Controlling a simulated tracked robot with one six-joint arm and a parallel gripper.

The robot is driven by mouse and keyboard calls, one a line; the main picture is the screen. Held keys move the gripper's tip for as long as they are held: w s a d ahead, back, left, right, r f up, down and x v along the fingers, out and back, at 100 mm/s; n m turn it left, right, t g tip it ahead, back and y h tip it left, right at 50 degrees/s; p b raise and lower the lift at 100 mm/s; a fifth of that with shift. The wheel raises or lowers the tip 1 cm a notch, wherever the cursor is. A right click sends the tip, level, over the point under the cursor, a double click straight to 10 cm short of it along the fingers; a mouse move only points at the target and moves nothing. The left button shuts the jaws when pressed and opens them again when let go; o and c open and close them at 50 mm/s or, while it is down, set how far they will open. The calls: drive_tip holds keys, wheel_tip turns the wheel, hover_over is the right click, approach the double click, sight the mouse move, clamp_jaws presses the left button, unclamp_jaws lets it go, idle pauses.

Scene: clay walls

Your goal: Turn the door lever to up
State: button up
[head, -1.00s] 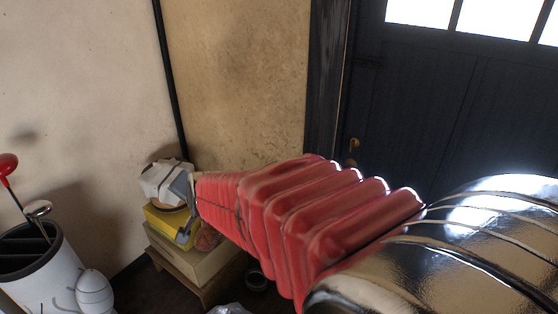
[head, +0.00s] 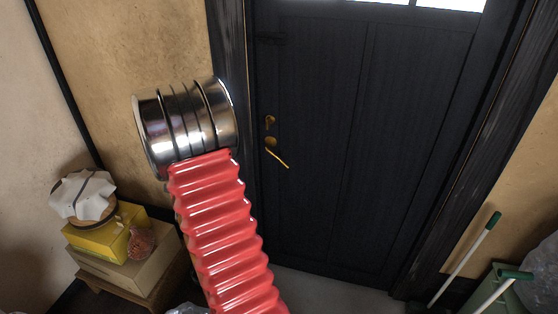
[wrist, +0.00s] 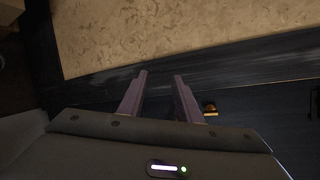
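The brass door lever (head: 277,157) sits near the left edge of a dark panelled door (head: 340,130). It slants down to the right from its round base. A small brass fitting (head: 270,121) is just above it. In the wrist view, my gripper (wrist: 161,74) has its two fingers apart with nothing between them. A small brass piece (wrist: 209,107) shows right of the right finger, on the dark door side; it is too small to tell which fitting. In the head view my fingers are not visible. My red arm and its silver end are left of the lever, apart from it in the picture.
A dark door frame (head: 230,50) and tan wall stand left of the door. Green-ended white poles (head: 466,258) lean at right. The door's middle is clear.

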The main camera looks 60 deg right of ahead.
drive_tip(key=s+d+f+m+g+h, duration=0.3)
drive_tip(key=s+d+f+m, duration=0.2)
drive_tip(key=s+d, duration=0.2)
drive_tip(key=m+g+h, duration=0.2)
drive_tip(key=m+g, duration=0.1)
drive_tip(key=m, duration=0.2)
approach(280, 161)
drive_tip(key=a, duration=0.3)
drive_tip(key=shift+f, duration=0.1)
drive_tip(key=shift+w+d, duration=0.1)
drive_tip(key=d, duration=1.3)
drive_tip(key=shift+w+d, duration=0.3)
drive_tip(key=shift+w, duration=0.1)
clamp_jaws()
